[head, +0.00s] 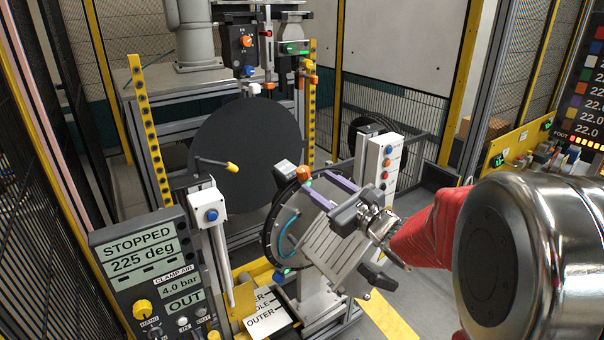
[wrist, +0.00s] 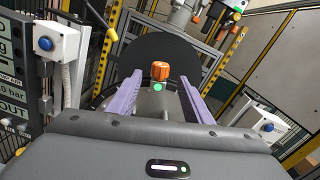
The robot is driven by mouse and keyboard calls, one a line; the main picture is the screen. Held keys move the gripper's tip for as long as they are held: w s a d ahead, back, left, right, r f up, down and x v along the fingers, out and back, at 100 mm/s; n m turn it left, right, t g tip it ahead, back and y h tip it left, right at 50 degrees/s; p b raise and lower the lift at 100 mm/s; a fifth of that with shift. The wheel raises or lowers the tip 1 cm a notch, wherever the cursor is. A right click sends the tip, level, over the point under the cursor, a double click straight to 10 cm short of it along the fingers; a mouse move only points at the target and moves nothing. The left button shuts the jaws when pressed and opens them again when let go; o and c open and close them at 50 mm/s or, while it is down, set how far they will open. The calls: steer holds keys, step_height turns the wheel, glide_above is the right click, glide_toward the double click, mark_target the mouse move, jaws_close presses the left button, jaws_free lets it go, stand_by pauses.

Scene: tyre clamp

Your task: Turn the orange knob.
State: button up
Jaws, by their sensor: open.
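An orange knob (head: 303,173) stands on top of the round clamp housing in the middle of the head view. My gripper (head: 318,187) has two purple fingers. They also show in the wrist view (wrist: 160,80), spread wide and empty, one on each side of the knob in the picture. The knob appears at or just beyond the fingertips; contact is not visible. The knob's lower part and mount are partly hidden.
A large black disc (head: 246,152) stands behind the knob. A yellow-tipped lever (head: 232,167) and a blue-button box (head: 211,214) are to the left. A button panel (head: 386,165) stands close on the right. Another orange knob (head: 246,41) is on the upper unit.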

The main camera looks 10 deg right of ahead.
mark_target(307, 175)
steer(key=x, duration=0.8)
steer(key=c, duration=1.1)
steer(key=shift+o, duration=0.2)
steer(key=shift+a, duration=0.2)
steer(key=shift+d, duration=0.2)
